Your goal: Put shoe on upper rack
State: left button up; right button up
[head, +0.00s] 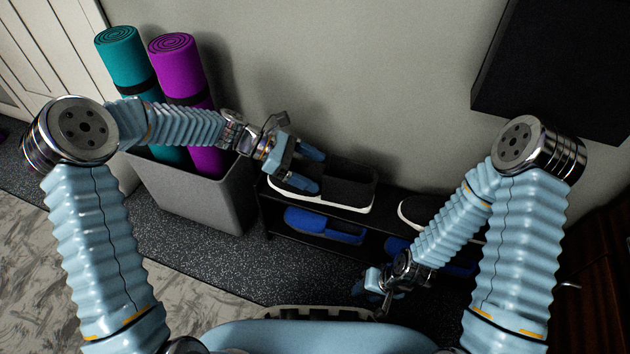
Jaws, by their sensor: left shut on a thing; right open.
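A black shoe with a white sole (350,190) is at the upper level of the black shoe rack (268,205), at its left end. My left gripper (318,171) is shut on this shoe, its fingers at the shoe's left part. I cannot tell whether the sole rests on the shelf or is just above it. Another white-soled shoe (409,213) is on the upper shelf further right, partly hidden by my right arm. My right gripper (374,290) is open and empty, low in front of the rack.
A blue shoe (325,225) is on the lower shelf, and more blue (397,246) shows behind my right arm. A grey bin (195,200) with teal (125,57) and purple (178,62) rolled mats stands left of the rack. A dark box-like object (555,70) is at upper right.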

aim_at(315, 178)
pick_arm(q)
jog(key=shift+w+d+f, duration=0.3)
jog(key=shift+w+f, duration=0.05)
jog(key=shift+f, duration=0.2)
jog(key=shift+w+d+f+b, duration=0.1)
jog(key=shift+f+b, duration=0.2)
jog(key=shift+f, duration=0.6)
jog(key=shift+w+d+f+b, duration=0.1)
jog(key=shift+f+b, duration=0.15)
jog(key=shift+f, duration=0.65)
jog(key=o, duration=1.1)
jog(key=shift+p+v, duration=0.9)
jog(key=shift+v, duration=2.9)
